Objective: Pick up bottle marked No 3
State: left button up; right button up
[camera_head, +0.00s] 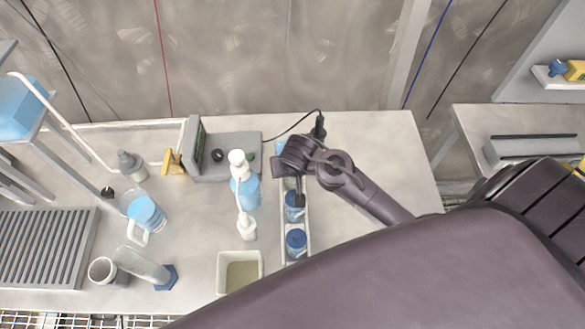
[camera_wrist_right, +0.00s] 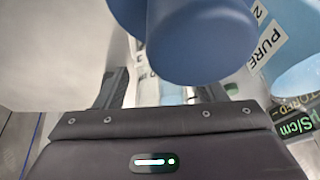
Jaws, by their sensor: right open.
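Several blue-capped bottles stand in a row in a narrow white rack (camera_head: 304,222): a front bottle (camera_head: 296,241), a middle bottle (camera_head: 294,208) and a back one (camera_head: 280,147) partly hidden by my gripper. No number on them is readable in the head view, so I cannot tell which is No 3. My right gripper (camera_head: 291,190) hangs over the rack near the middle and back bottles. In the right wrist view my gripper (camera_wrist_right: 165,88) is open, with a large blue cap (camera_wrist_right: 200,40) close ahead of its fingers. Nothing is visibly held. My left gripper is out of view.
A white-topped wash bottle (camera_head: 246,190) stands left of the rack; its label reads "PURE" in the wrist view. A meter box (camera_head: 228,155) with a cable is behind it. A square tub (camera_head: 240,272) stands in front. The bench is clear right of the rack.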

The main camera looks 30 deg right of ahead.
jog(key=shift+s+r, duration=0.1)
jog(key=c, duration=1.1)
